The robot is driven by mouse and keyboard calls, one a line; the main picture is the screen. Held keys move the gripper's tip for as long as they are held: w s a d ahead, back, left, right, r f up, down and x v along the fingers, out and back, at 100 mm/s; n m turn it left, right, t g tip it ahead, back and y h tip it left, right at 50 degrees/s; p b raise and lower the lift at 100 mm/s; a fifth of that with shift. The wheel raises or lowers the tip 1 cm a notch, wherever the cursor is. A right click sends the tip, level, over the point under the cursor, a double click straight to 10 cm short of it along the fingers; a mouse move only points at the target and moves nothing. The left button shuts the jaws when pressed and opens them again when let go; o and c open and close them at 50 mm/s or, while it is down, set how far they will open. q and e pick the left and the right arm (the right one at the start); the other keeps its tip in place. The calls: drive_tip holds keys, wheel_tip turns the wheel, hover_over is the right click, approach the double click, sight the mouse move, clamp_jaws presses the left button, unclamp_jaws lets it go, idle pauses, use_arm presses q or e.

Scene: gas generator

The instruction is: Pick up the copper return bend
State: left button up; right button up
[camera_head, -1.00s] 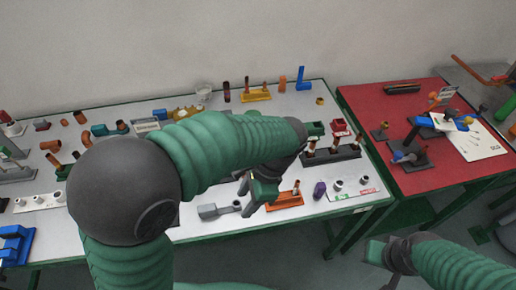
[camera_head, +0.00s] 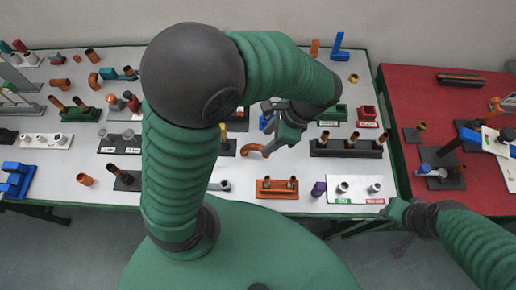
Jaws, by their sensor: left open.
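A curved copper-coloured bend (camera_head: 252,149) lies on the white table, in front of a dark block and just left of and below my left gripper. It looks like the copper return bend, though its full shape is hard to make out. My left gripper (camera_head: 276,123) is open above the table, with its fingers near the bend and nothing seen between them. Whether it touches the bend is unclear. Another curved copper-coloured piece (camera_head: 93,82) lies at the far left. My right gripper (camera_head: 391,209) is at the table's front right corner; its jaw state is unclear.
An orange block with two short pipes (camera_head: 277,188), a purple piece (camera_head: 318,188) and a white plate with fittings (camera_head: 358,190) stand along the front. A dark block with upright pipes (camera_head: 350,146) is to the right. A red table (camera_head: 400,85) adjoins the right side.

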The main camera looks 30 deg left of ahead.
sight(254, 145)
use_arm(q)
drive_tip(key=a+f, duration=0.2)
drive_tip(key=f, duration=0.1)
drive_tip(key=a+f, duration=0.1)
drive_tip(key=f, duration=0.1)
drive_tip(key=shift+w+f+b, duration=0.2)
drive_tip(key=shift+w+b, duration=0.1)
drive_tip(key=a+f, duration=0.1)
drive_tip(key=s+a+f+b, duration=0.1)
drive_tip(key=f, duration=0.1)
drive_tip(key=shift+s+f, duration=0.3)
drive_tip(key=shift+f, duration=0.3)
drive_tip(key=shift+w+d+f, duration=0.1)
drive_tip(key=shift+w+d, duration=0.1)
drive_tip(key=shift+d, duration=0.05)
drive_tip(key=shift+c, duration=1.3)
drive_tip(key=shift+s+a, duration=0.15)
drive_tip(key=shift+a, duration=0.1)
drive_tip(key=c, duration=0.5)
drive_tip(key=shift+c, duration=1.1)
clamp_jaws()
use_arm(e)
drive_tip(key=shift+w+a+f, duration=0.25)
drive_tip(key=shift+a+f, duration=0.05)
drive_tip(key=shift+f, duration=0.2)
drive_tip(key=shift+w+a+f, duration=0.2)
drive_tip(key=shift+a+f, duration=0.05)
drive_tip(key=shift+f, duration=0.25)
